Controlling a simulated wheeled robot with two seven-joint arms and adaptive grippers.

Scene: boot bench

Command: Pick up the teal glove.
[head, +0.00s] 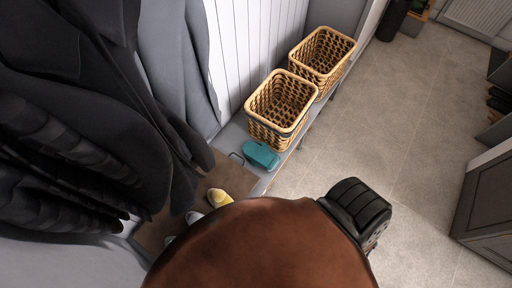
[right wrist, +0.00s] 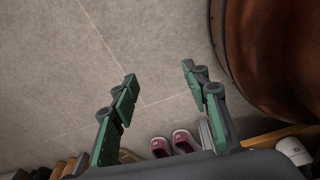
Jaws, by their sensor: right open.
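The teal glove (head: 261,155) lies on the grey bench in the head view, just in front of the nearer wicker basket. A thin dark loop shows at its left. My right gripper (right wrist: 159,74) shows in the right wrist view, with its two green and black fingers spread apart. Only bare floor tiles show between its fingertips, and it holds nothing. The glove is not visible in the right wrist view. My left gripper is in neither view.
Two wicker baskets (head: 281,103) (head: 322,57) stand along the bench. Dark coats (head: 95,120) hang at the left. A yellow item (head: 219,197) lies nearer than the glove. Pink shoes (right wrist: 172,144) show below the fingers in the wrist view. Tiled floor (head: 330,140) is clear right of the bench.

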